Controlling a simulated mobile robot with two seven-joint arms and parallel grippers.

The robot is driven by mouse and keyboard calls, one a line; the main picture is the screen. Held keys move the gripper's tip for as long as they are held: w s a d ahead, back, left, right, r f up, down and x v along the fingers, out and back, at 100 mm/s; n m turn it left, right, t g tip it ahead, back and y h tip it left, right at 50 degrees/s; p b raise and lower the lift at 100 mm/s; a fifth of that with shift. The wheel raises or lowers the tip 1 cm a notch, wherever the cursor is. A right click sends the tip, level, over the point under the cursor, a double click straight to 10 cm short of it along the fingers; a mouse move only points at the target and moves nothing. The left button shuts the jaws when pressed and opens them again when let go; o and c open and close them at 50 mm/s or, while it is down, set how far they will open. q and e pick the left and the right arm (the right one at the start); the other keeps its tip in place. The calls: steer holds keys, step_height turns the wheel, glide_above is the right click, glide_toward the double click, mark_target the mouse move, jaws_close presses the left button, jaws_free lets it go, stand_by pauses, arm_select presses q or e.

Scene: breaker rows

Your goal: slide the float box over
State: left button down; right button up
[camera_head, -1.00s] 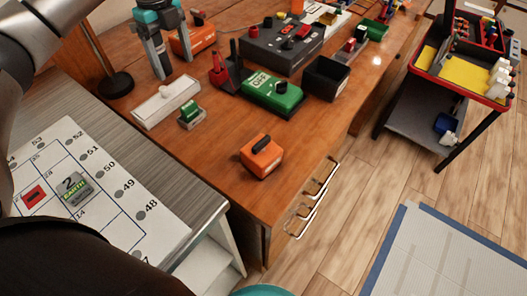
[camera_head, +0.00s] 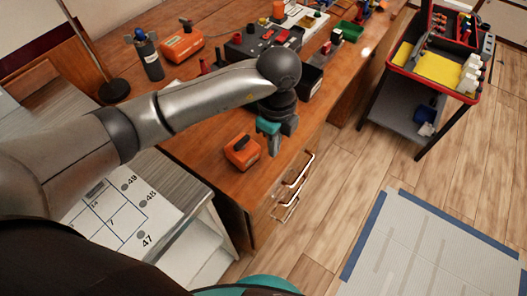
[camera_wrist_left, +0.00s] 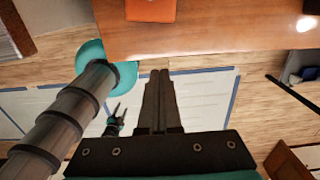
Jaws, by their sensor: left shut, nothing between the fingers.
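An orange box (camera_head: 242,152) with a dark knob on top sits near the front edge of the wooden bench. I take it for the float box; no label is readable. It also shows at the top of the left wrist view (camera_wrist_left: 150,9), cut off by the frame. My left gripper (camera_head: 272,145) is just to the right of the box, pointing down, with a small gap apparent. In the left wrist view its fingers (camera_wrist_left: 158,76) are together and empty. A small dark gripper (camera_wrist_left: 116,118), probably my right one, hangs over the floor; its jaws are too small to judge.
A second orange box (camera_head: 182,43) and a dark bottle (camera_head: 148,55) stand farther back. A dark control box (camera_head: 262,40) is behind my left arm, which hides much of the bench. The bench's front edge and drawer handles (camera_head: 293,185) are close by. A tool cart (camera_head: 437,65) stands right.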

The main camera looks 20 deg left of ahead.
mark_target(215, 139)
arm_select(q)
step_height(215, 139, down, 10)
steer(key=b, duration=0.2)
steer(key=shift+a+b, duration=0.15)
steer(key=shift+b, duration=0.15)
steer(key=a, duration=0.1)
steer(key=w+a, duration=0.1)
steer(key=a, duration=0.1)
steer(key=shift+w, duration=0.1)
steer(key=shift+w+a+r, duration=0.1)
steer(key=shift+w+a, duration=0.05)
steer(key=shift+a, duration=0.2)
arm_select(e)
steer(key=f, duration=0.1)
steer(key=w+f, duration=0.1)
steer(key=shift+w+d+f, duration=0.1)
steer(key=shift+w+f, duration=0.05)
steer(key=shift+f, duration=0.2)
